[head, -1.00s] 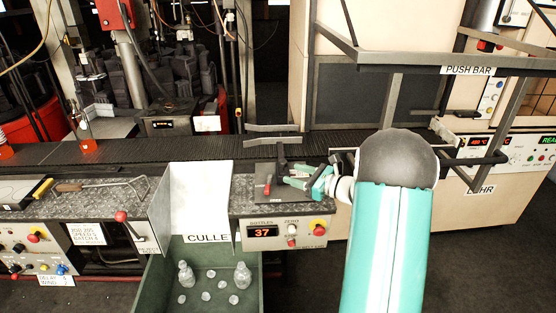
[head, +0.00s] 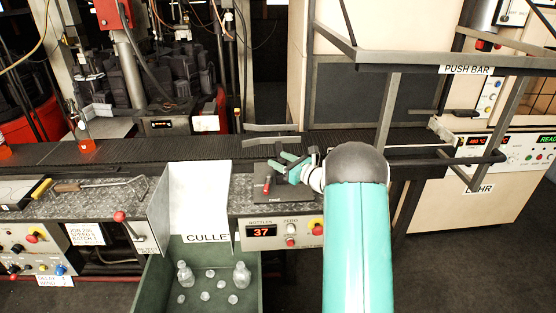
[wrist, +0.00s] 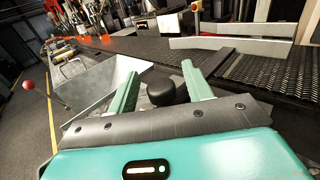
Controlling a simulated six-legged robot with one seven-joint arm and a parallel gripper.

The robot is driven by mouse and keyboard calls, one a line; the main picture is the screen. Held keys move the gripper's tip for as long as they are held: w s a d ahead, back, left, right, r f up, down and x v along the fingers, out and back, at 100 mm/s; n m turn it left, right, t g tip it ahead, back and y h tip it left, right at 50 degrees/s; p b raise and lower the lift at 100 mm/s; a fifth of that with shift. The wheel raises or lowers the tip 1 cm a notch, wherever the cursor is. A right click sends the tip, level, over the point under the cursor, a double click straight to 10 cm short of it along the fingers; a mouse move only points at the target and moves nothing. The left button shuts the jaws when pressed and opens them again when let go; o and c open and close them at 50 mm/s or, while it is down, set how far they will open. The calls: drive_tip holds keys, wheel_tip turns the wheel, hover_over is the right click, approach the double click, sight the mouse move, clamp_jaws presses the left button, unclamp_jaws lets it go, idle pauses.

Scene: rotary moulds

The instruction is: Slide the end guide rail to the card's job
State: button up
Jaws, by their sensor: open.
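The end guide rail is a pale metal strip (head: 272,141) at the near edge of the dark conveyor in the head view; a rail strip also shows in the wrist view (wrist: 232,43). In front stands a dark plate (head: 283,194) with a red mark, and a black round knob (wrist: 165,91). My gripper (head: 284,165) is open over this plate. In the wrist view its green fingers stand on either side of the knob, with gaps visible; whether they touch it I cannot tell. The job card (head: 85,234) hangs at left, its small print hard to read.
The cullet chute (head: 200,190) and green bin (head: 213,255) with clear bottles lie left of the plate. A counter panel (head: 265,232) reads 37. The push bar frame (head: 470,69) stands at right. An orange-based bottle (head: 84,140) is on the conveyor at left.

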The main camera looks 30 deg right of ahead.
sight(278, 155)
drive_tip(key=shift+x, duration=0.85)
clamp_jaws()
drive_tip(key=shift+w+d, duration=0.25)
drive_tip(key=shift+w, duration=0.35)
drive_tip(key=shift+w+d, duration=0.25)
drive_tip(key=shift+w, duration=0.3)
unclamp_jaws()
drive_tip(key=shift+s, duration=0.1)
